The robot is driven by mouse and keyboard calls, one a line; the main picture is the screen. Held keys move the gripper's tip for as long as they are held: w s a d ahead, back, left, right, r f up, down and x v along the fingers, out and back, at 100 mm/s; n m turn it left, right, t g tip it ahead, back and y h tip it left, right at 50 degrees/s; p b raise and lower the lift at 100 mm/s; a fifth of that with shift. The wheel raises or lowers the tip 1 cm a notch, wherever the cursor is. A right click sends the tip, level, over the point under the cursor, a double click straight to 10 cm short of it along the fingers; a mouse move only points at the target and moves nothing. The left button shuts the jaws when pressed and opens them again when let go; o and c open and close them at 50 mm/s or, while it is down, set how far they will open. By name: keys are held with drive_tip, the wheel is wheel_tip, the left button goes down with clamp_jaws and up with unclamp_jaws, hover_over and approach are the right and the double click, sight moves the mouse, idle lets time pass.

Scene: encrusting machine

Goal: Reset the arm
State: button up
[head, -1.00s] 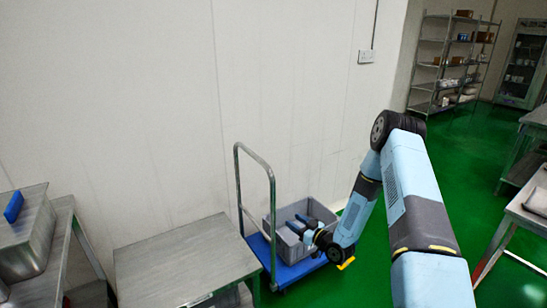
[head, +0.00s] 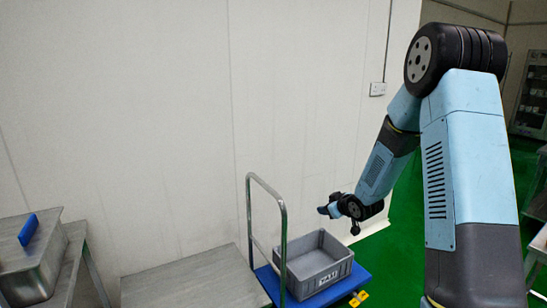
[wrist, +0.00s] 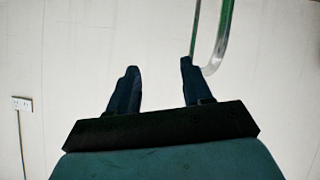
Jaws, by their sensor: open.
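My gripper (head: 328,209) is raised above the grey crate in the head view, in front of the white wall. In the wrist view its two dark fingers (wrist: 156,78) stand apart with nothing between them. The grey crate (head: 345,269) sits on a blue platform trolley (head: 375,280). The part of the crate's inside that shows in the head view looks empty. The trolley's metal handle (head: 250,215) stands left of my gripper, and part of it (wrist: 220,40) shows in the wrist view.
A bare metal table (head: 190,283) stands left of the trolley. Farther left is a metal box (head: 45,262) with a blue handle (head: 28,229). A wall socket (head: 377,89) is on the white wall, and a cabinet (head: 532,105) stands at the far right. Green floor is open behind my arm.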

drive_tip(key=s+d+r+m+g+h, duration=0.1)
drive_tip(key=s+d+r+m+h, duration=0.15)
drive_tip(key=s+r, duration=0.6)
drive_tip(key=s+d+r+m+g+h, duration=0.1)
drive_tip(key=s+d+r+m+h, duration=0.15)
drive_tip(key=s+r, duration=0.6)
drive_tip(key=s+r+m+g, duration=0.1)
drive_tip(key=s+r, duration=0.3)
drive_tip(key=s, duration=0.8)
drive_tip(key=s+a+r+m+g, duration=0.1)
drive_tip(key=s+r, duration=0.3)
drive_tip(key=s, duration=0.9)
drive_tip(key=shift+a+m+g+y, duration=0.2)
drive_tip(key=shift+m+g+y, duration=0.2)
drive_tip(key=shift+m+g, duration=0.25)
drive_tip(key=shift+s, duration=0.1)
drive_tip(key=shift+c, duration=0.2)
